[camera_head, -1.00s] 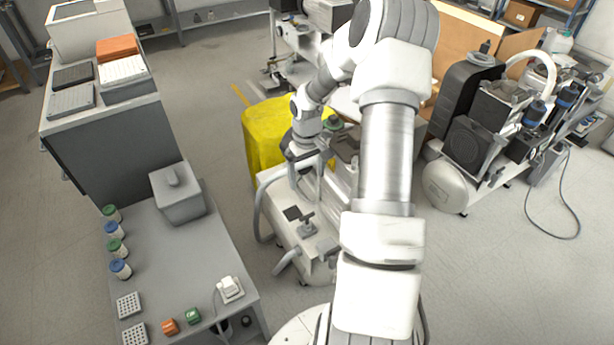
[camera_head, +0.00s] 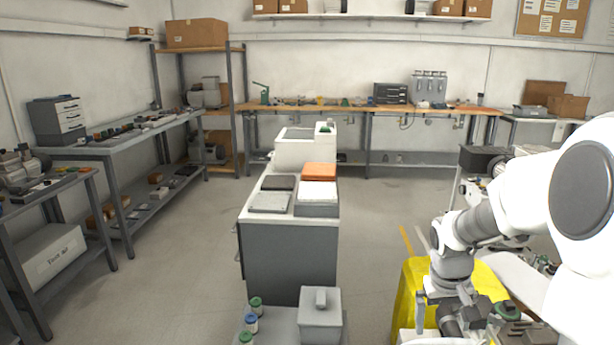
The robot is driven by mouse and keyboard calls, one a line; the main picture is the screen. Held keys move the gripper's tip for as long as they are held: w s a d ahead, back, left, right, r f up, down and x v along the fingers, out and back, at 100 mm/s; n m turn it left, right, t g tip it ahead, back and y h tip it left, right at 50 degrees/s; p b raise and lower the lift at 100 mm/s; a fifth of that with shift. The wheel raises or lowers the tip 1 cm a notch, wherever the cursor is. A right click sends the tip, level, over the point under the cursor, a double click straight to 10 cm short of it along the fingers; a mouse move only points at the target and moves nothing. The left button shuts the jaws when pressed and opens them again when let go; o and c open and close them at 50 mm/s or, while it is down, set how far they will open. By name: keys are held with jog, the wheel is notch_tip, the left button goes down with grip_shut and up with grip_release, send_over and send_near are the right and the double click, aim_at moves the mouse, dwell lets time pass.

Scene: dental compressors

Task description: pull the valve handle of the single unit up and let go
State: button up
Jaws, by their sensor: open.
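My arm reaches in from the right edge, and my gripper (camera_head: 432,312) is low at the bottom right, in front of a yellow container. Its jaws are open, and no object shows between them. A small part of a unit with a dark top and a green knob (camera_head: 507,309) shows beside the gripper at the bottom edge. I cannot tell whether this is the single unit. The valve handle cannot be made out; the area below the gripper is cut off by the frame.
The yellow container (camera_head: 405,297) stands behind my gripper. A grey cabinet (camera_head: 290,262) with trays on top stands in the middle. A grey lidded box (camera_head: 320,325) and several small jars are at the bottom. Benches line the walls; the floor at left centre is clear.

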jog(key=s+a+r+t+y, duration=0.1)
jog(key=s+a+r+t, duration=0.1)
jog(key=s+a+r, duration=0.6)
jog(key=s+a+r+t+y, duration=0.15)
jog(key=s+a+r, duration=0.4)
jog(key=s, duration=0.55)
notch_tip(320, 180, up, 17)
jog(key=p, duration=1.6)
jog(key=shift+d+f+n+t+h, duration=0.15)
jog(key=shift+f+n+t+h, duration=0.05)
jog(key=shift+n+t+h, duration=0.15)
jog(key=shift+r, duration=0.1)
jog(key=shift+c, duration=0.7)
jog(key=shift+w, duration=0.1)
jog(key=c, duration=0.7)
jog(key=shift+d, duration=0.1)
